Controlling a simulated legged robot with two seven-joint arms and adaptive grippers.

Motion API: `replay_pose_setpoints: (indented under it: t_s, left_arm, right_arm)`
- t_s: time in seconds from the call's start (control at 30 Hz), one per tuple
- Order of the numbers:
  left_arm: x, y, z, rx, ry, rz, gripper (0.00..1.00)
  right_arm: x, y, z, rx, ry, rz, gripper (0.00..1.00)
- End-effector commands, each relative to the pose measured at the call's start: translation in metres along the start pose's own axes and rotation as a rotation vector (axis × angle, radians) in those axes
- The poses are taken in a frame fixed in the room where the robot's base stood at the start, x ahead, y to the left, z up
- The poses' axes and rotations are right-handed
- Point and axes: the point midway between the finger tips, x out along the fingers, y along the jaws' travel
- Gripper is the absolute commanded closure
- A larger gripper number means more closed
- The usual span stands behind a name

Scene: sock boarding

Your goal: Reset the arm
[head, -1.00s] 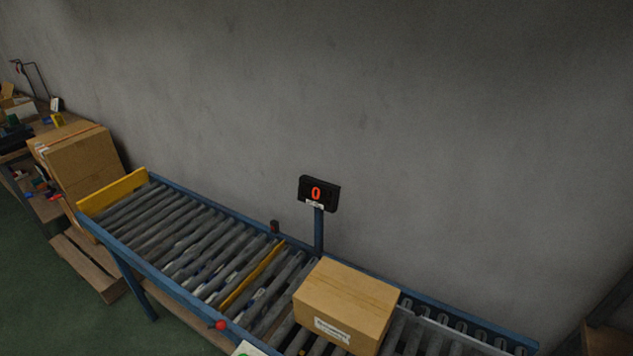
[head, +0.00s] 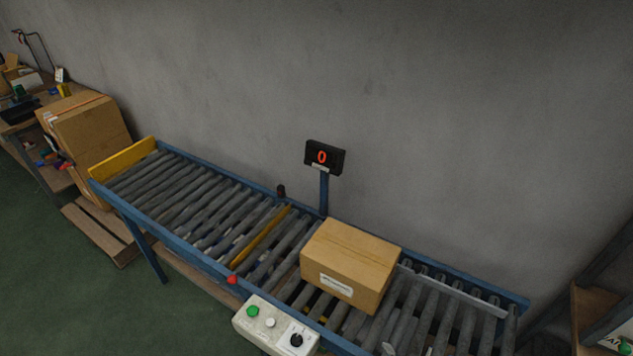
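Neither of my grippers nor my arms show in the head view. A closed cardboard box (head: 350,264) with a white label on its front sits on the right part of the roller conveyor (head: 190,257). A black display (head: 325,157) on a blue post behind the conveyor reads a red 0. A control box (head: 275,326) with a green button, a white button and a black knob is fixed at the conveyor's front edge. A red button (head: 232,280) is on the front rail.
A yellow end plate (head: 122,161) closes the conveyor's left end. Stacked cardboard boxes (head: 88,140) stand on a wooden pallet (head: 100,232) at the left, by a cluttered workbench. A shelf (head: 590,308) stands at the right edge. Green floor in front is clear.

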Motion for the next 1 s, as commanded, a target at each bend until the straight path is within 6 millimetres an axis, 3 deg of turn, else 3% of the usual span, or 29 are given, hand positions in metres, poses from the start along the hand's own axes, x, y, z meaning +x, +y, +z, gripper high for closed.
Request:
replay_pose_setpoints:
  t_s: [0.1, 0.2, 0.3, 0.5, 0.77, 1.0]
  left_arm:
    - [0.000, 0.000, 0.001, 0.000, -0.002, 0.000, 0.60]
    - [0.000, 0.001, 0.004, 0.000, -0.005, 0.001, 0.60]
    - [0.001, 0.001, 0.007, 0.000, -0.010, 0.002, 0.60]
    - [0.001, 0.002, 0.013, -0.001, -0.020, 0.003, 0.60]
    - [0.001, 0.002, 0.012, -0.001, -0.018, 0.003, 0.60]
    - [0.002, 0.001, 0.008, 0.000, -0.008, 0.001, 0.60]
  right_arm:
    - [-0.009, 0.029, 0.017, -0.358, -0.039, 0.178, 0.47]
    - [-0.026, 0.058, 0.021, -0.723, -0.086, 0.369, 0.47]
    - [-0.048, 0.079, 0.016, -1.050, -0.143, 0.557, 0.47]
    - [-0.095, 0.096, -0.006, -1.485, -0.257, 0.870, 0.47]
    - [-0.156, 0.093, -0.029, -1.805, -0.428, 1.230, 0.47]
    - [-0.132, 0.147, -0.069, -1.792, -0.456, 1.262, 0.47]
